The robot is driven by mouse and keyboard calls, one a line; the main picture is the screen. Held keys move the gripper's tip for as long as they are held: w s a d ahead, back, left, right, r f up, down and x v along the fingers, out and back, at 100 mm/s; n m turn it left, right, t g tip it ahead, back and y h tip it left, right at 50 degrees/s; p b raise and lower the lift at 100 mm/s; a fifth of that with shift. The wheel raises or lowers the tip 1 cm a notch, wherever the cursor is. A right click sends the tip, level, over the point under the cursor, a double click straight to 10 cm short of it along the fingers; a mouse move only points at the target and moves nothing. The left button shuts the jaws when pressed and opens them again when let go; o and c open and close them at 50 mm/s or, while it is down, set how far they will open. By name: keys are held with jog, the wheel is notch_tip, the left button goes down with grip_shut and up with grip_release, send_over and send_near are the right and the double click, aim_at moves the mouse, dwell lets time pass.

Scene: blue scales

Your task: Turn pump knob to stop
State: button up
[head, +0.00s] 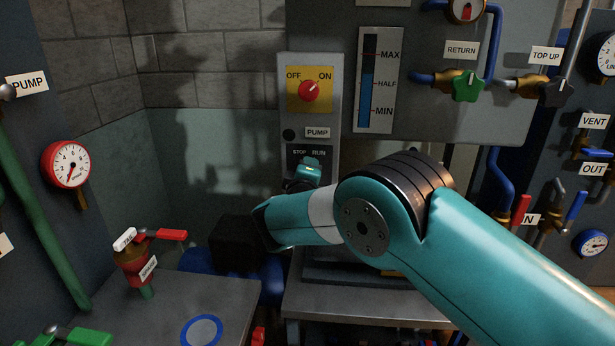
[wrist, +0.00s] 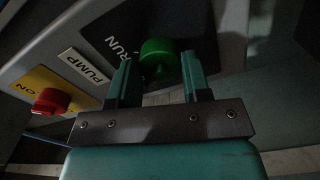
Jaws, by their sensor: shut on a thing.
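The green pump knob (wrist: 158,50) sits on a black plate (wrist: 203,28) marked RUN in the wrist view. My gripper (wrist: 157,66) is shut on this knob, with one finger on each side of it. In the head view my gripper (head: 306,172) reaches the STOP/RUN plate (head: 297,153) below the PUMP label. There my gripper and wrist hide the knob, and I cannot tell which way it points.
A red OFF/ON switch (head: 309,91) on a yellow plate is just above, turned towards ON. A level gauge (head: 378,80) is to its right. A red-handled valve (head: 165,235) and a grey bench (head: 160,310) are at lower left.

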jog(key=shift+n, duration=0.5)
jog(key=o, duration=0.9)
jog(key=shift+s, duration=0.1)
jog(key=s+b, duration=0.1)
jog(key=s, duration=0.4)
jog(key=s+b, duration=0.2)
jog(key=s, duration=0.4)
jog(key=s+b, duration=0.1)
jog(key=s, duration=0.5)
jog(key=shift+s+a+b, duration=0.1)
jog(key=shift+a+b, duration=0.2)
jog(key=shift+b, duration=0.05)
